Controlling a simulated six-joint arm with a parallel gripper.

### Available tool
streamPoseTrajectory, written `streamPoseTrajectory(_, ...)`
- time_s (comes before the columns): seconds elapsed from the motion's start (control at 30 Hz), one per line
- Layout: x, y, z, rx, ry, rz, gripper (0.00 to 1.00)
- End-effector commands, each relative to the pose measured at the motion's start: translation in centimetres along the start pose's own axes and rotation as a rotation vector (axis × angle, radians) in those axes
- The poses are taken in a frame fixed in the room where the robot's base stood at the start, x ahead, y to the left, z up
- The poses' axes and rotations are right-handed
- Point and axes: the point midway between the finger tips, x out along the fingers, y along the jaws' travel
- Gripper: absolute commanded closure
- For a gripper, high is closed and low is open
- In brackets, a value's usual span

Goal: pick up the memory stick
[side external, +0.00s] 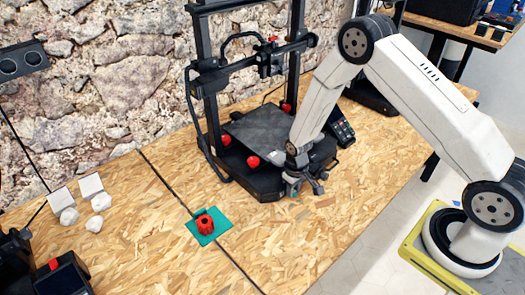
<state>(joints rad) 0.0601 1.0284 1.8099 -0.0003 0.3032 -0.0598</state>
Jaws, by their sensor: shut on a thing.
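My gripper (302,187) is low at the front right of the black 3D printer, close to the wooden table. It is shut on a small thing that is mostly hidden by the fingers. Only a small bluish-green bit, which I take as the memory stick (294,194), shows at the fingertips. Whether it touches the table or the printer base cannot be told from this view.
The black 3D printer (262,182) with red knobs stands right behind my gripper. A red holder (204,224) sits on a green mat (222,232) to the left. The table's front middle is clear.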

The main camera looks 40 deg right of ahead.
Motion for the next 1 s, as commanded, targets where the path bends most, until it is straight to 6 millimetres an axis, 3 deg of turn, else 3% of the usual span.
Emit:
streamPoseTrajectory(0.27, -0.2, 0.0, 0.0, 0.0, 0.001, 0.0, 1.0)
streamPoseTrajectory(0.53, -0.2, 0.0, 1.5, 0.0, -0.001, 0.0, 1.0)
streamPoseTrajectory(0.77, -0.2, 0.0, 4.4, 0.0, -0.002, 0.0, 1.0)
streamPoseTrajectory(1.0, -0.2, 0.0, 8.6, 0.0, -0.003, 0.0, 1.0)
